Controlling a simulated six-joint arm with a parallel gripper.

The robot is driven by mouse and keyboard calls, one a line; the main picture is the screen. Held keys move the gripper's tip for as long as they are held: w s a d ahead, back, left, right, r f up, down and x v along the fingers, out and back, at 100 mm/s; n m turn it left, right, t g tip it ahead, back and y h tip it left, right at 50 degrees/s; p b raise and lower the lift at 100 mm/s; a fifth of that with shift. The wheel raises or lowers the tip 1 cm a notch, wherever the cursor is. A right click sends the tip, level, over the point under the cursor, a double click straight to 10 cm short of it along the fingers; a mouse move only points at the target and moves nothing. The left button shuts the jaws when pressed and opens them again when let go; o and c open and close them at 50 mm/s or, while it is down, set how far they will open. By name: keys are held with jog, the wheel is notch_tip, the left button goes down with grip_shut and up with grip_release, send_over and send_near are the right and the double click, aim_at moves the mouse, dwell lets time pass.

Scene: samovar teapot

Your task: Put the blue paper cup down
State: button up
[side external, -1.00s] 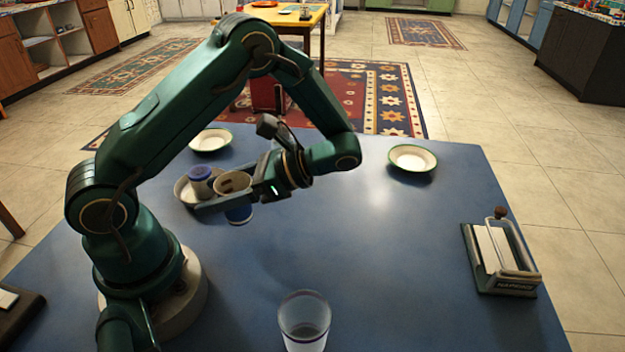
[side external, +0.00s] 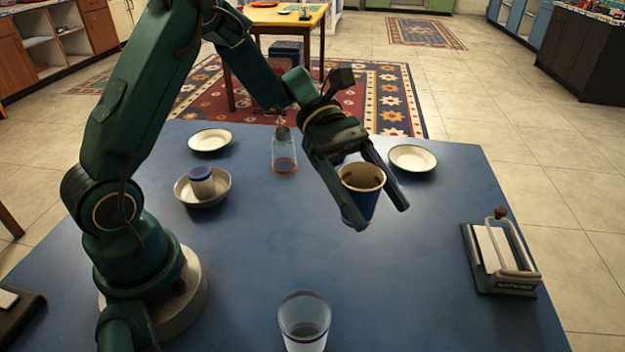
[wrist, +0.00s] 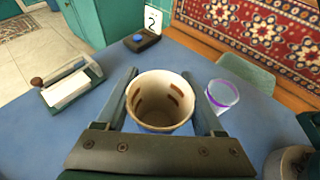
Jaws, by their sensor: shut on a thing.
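The blue paper cup (side external: 362,190) has a tan inside and rim. My gripper (side external: 380,205) is shut on it, one finger on each side, and holds it upright or nearly so over the middle right of the blue table. In the wrist view the cup (wrist: 160,100) sits between the two fingers (wrist: 162,92), its open mouth toward the camera, with brown marks on the inner wall. The cup's base appears to be above the table, but the exact gap is hard to tell.
A clear glass (side external: 304,322) stands at the front; it also shows in the wrist view (wrist: 221,95). A napkin holder (side external: 498,255) is at right. Plates (side external: 412,158) (side external: 210,140), a bowl with a small cup (side external: 203,188) and an orange-based glass (side external: 284,155) stand behind. The table's front right is clear.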

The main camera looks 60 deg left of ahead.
jog(key=shift+w+r+n+t, duration=0.25)
jog(key=shift+w+n+t, duration=0.15)
jog(key=shift+w+t, duration=0.15)
jog(key=x, duration=0.4)
jog(key=s+f+x, duration=0.1)
jog(key=x, duration=0.7)
jog(key=shift+s+f, duration=0.25)
jog(key=shift+f, duration=0.2)
jog(key=shift+d+f, duration=0.15)
jog(key=shift+f, duration=0.35)
jog(key=shift+f+t, duration=0.25)
jog(key=shift+f, duration=1.3)
jog(key=shift+f, duration=0.15)
jog(key=o, duration=0.8)
